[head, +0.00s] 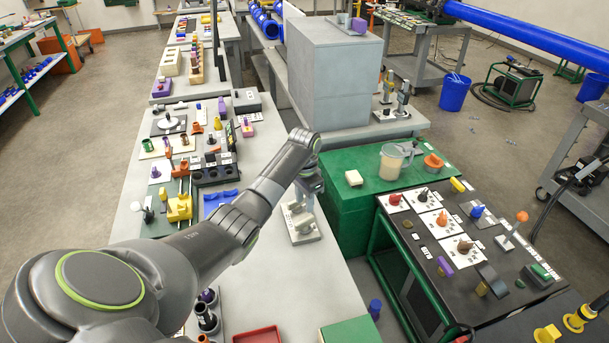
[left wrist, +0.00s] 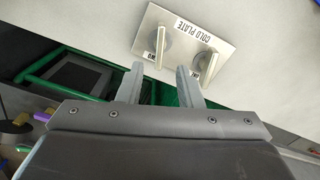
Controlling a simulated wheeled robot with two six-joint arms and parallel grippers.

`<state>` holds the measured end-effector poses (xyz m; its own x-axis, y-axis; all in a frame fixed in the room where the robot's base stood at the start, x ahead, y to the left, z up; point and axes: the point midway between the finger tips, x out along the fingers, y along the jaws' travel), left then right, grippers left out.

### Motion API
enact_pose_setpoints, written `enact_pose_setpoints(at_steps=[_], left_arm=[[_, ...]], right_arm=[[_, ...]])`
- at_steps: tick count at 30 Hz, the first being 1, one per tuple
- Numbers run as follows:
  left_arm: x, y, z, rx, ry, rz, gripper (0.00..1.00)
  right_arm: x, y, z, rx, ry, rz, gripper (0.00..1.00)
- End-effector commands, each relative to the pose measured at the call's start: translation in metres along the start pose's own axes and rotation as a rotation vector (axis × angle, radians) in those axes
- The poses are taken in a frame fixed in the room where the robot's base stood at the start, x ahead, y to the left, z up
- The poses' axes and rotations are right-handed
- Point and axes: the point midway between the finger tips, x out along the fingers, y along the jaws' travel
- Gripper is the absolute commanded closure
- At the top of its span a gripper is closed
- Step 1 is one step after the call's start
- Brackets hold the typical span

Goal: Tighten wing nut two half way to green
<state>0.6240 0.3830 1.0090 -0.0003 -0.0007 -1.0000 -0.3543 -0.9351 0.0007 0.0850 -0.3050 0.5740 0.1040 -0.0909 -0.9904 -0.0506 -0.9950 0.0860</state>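A pale metal plate marked "COLD PLATE" (left wrist: 187,30) lies on the grey bench, and it also shows in the head view (head: 304,236). It carries two wing nuts, one at left (left wrist: 161,47) and one at right (left wrist: 206,62) in the left wrist view. Their small tags are too small to read surely, so I cannot tell which is number two. No green mark is visible on the plate. My left gripper (left wrist: 160,76) is open and empty, its fingers apart just short of the wing nuts; it also shows in the head view (head: 309,182). My right gripper is not in view.
A green block (head: 345,215) and large grey box (head: 335,75) stand to the right and behind. A dark cart (head: 425,262) with several knobs is at right. Crowded fixtures line the bench's left side. The bench in front of the plate is clear.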

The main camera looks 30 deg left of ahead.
Motion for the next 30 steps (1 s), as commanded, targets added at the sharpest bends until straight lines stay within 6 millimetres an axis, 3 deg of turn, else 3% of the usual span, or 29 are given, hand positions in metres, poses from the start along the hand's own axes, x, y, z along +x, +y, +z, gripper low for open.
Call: enact_pose_setpoints(at_steps=[9,12,18,30], left_arm=[[-0.071,-0.001,-0.001,0.001,0.004,-0.004,0.67],[-0.088,-0.001,0.0,0.0,0.002,-0.002,0.67],[-0.099,0.0,0.0,0.001,0.0,-0.001,0.67],[-0.099,0.0,0.0,0.001,0.0,-0.001,0.67]], right_arm=[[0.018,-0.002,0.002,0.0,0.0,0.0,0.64],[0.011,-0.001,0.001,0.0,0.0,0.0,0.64],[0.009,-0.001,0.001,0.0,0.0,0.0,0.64],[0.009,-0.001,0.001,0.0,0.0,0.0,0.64]])
